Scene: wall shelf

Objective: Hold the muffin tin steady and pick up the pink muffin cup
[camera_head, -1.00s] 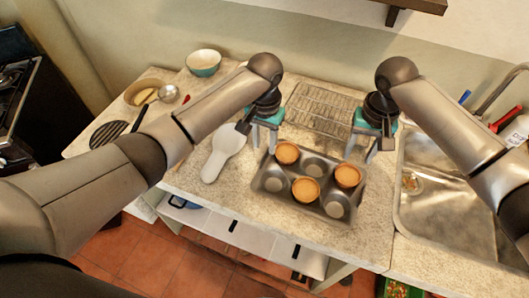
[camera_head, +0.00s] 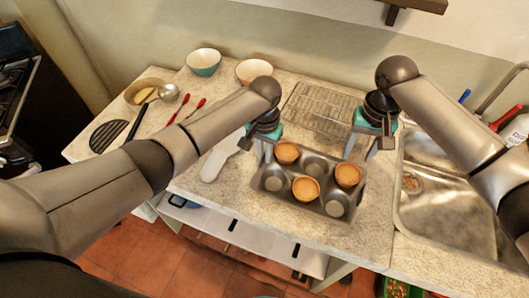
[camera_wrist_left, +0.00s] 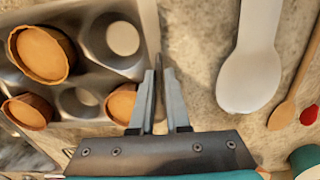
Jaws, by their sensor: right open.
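The grey metal muffin tin (camera_head: 264,187) sits on the counter with several wells. Three brown-orange muffin cups (camera_head: 306,189) (camera_head: 347,175) (camera_head: 287,152) stand in it, and the other wells look empty. No cup looks clearly pink. My left gripper (camera_head: 263,158) is at the tin's left rim. In the left wrist view its fingers (camera_wrist_left: 156,72) are close together on either side of the rim (camera_wrist_left: 150,25), beside the nearest muffin cup (camera_wrist_left: 121,103). My right gripper (camera_head: 375,155) is open and empty, above the counter just right of the tin's back right corner.
A wire rack (camera_head: 318,107) lies behind the tin. The sink (camera_head: 430,200) is on the right. Bowls (camera_head: 203,62) (camera_head: 252,71), a black slotted turner (camera_head: 107,136) and a ladle (camera_head: 168,92) are further left.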

